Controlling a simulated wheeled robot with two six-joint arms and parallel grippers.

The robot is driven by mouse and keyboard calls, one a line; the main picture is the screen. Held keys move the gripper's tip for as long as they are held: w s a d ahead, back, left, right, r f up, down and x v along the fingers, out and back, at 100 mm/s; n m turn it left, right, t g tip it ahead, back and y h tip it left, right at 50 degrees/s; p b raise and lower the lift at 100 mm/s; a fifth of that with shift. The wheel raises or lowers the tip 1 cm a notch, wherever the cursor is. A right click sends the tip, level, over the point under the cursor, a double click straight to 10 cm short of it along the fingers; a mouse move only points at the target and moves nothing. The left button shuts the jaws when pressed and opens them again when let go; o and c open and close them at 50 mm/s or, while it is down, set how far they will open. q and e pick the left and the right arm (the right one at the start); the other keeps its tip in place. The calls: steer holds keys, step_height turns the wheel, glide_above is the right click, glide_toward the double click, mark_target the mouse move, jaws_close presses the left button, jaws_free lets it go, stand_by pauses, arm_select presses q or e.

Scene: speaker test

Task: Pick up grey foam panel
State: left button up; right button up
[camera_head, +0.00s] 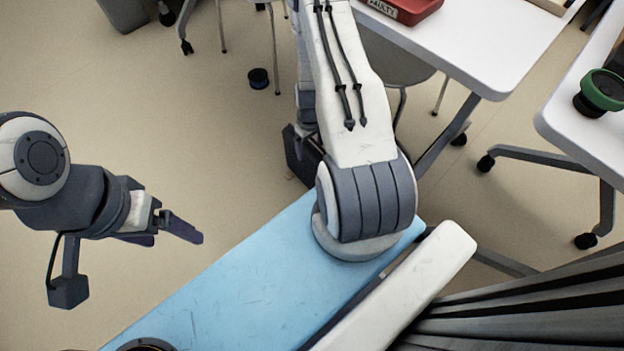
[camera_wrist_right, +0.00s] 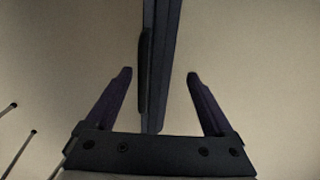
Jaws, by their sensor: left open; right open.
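I cannot make out a grey foam panel for certain in either view. In the right wrist view a long dark bar (camera_wrist_right: 160,65) runs from the top edge down between the fingers; I cannot tell what it is or whether the fingers touch it. My right gripper (camera_wrist_right: 160,90) is open, with one finger on each side of this bar. In the head view it is largely hidden behind my right arm. My left gripper (camera_head: 170,233) is open and empty over bare floor at the left of the head view.
A white table (camera_head: 490,45) at the top right bears a red tray (camera_head: 405,8). Another white table (camera_head: 590,130) at the right edge bears a black and green round object (camera_head: 601,92). A small black object (camera_head: 259,78) lies on the floor. Floor around my left gripper is clear.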

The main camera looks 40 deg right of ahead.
steer(key=b, duration=0.6)
glide_above(306, 169)
steer(key=d, duration=0.2)
steer(key=shift+f, duration=3.45)
steer(key=shift+s+r, duration=0.15)
steer(key=shift+s, duration=0.15)
jaws_close()
